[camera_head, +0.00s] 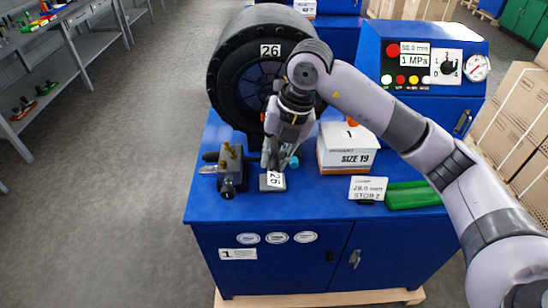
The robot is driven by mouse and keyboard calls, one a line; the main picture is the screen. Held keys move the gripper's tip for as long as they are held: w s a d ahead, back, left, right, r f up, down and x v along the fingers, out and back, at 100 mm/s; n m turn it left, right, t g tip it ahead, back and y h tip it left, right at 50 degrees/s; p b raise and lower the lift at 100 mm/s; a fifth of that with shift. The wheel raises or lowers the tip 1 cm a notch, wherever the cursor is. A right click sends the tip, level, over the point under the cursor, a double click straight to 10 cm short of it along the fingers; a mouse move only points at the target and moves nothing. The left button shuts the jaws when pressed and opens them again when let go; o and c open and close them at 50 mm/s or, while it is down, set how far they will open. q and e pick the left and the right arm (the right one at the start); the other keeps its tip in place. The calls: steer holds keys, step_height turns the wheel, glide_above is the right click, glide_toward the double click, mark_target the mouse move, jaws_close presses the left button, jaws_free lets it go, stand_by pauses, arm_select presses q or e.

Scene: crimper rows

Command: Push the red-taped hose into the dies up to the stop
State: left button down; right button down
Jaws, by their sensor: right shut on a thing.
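The crimper (228,85) is a large black drum with a round opening, marked 26, on the blue bench. My right gripper (276,164) is in front of and below this opening, pointing down at the bench top. It is shut, with a grey block labelled 26 (272,183) at its fingertips. The block is low over the bench, and I cannot tell whether it touches it. A small teal piece (294,162) shows beside the fingers. I cannot make out a red-taped hose, and my arm hides part of the opening and the dies. My left gripper is not in view.
A SIZE 19 box (347,158), a card reading 28.0 mm STOP 2 (368,188) and a green tool (412,195) are right. The control cabinet (425,72) stands behind. The front-left bench corner is clear.

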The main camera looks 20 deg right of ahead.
mark_target(276, 142)
steer(key=shift+f+t+b, duration=0.7)
steer(key=shift+f+b, duration=0.4)
steer(key=shift+b, duration=0.95)
steer(key=shift+w, duration=0.15)
steer(key=shift+w+d+r+b, duration=0.15)
steer(key=shift+w+d, duration=0.15)
steer(key=shift+w, duration=0.85)
steer(key=shift+w+d+f+b, duration=0.15)
steer(key=shift+w+d, duration=0.15)
steer(key=shift+w, duration=0.8)
steer(key=shift+w+d+r, duration=0.1)
steer(key=shift+w+d, duration=0.2)
steer(key=shift+w, duration=0.65)
steer(key=shift+w+d+r, duration=0.1)
steer(key=shift+w+d, duration=0.15)
steer(key=shift+w, duration=0.7)
steer(key=shift+r+p, duration=0.2)
steer(key=shift+p, duration=0.15)
